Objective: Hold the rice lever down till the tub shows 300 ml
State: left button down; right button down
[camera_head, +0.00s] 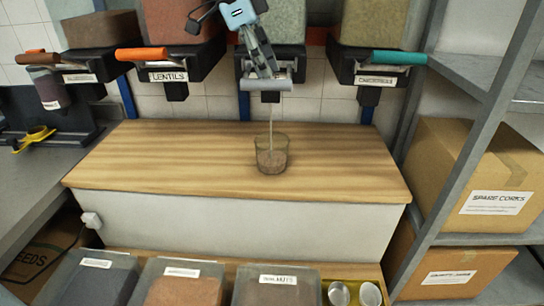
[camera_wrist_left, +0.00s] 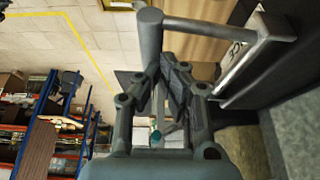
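A clear tub (camera_head: 271,160) stands on the wooden counter under the middle dispenser, partly filled with brown grains. A thin stream falls into it from above. I cannot read any marks on the tub. The grey lever bar (camera_head: 258,86) of that dispenser is at my left gripper (camera_head: 268,70), whose fingertips reach it from above. The left wrist view shows the fingers of my left gripper (camera_wrist_left: 166,65) closed together against the lever's round bar (camera_wrist_left: 150,33). The dispenser's label is hidden behind the gripper. My right gripper is out of view.
Other dispensers flank it: lentils with an orange lever (camera_head: 141,54) on the left, another with a teal lever (camera_head: 399,57) on the right. A shelf with cardboard boxes (camera_head: 440,160) stands at right. The wooden counter (camera_head: 180,155) around the tub is clear.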

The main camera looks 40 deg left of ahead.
pick_arm(q)
jog(key=shift+r+p, duration=1.3)
jog(key=shift+r, duration=0.05)
jog(key=shift+f, duration=0.1)
dwell(6.5)
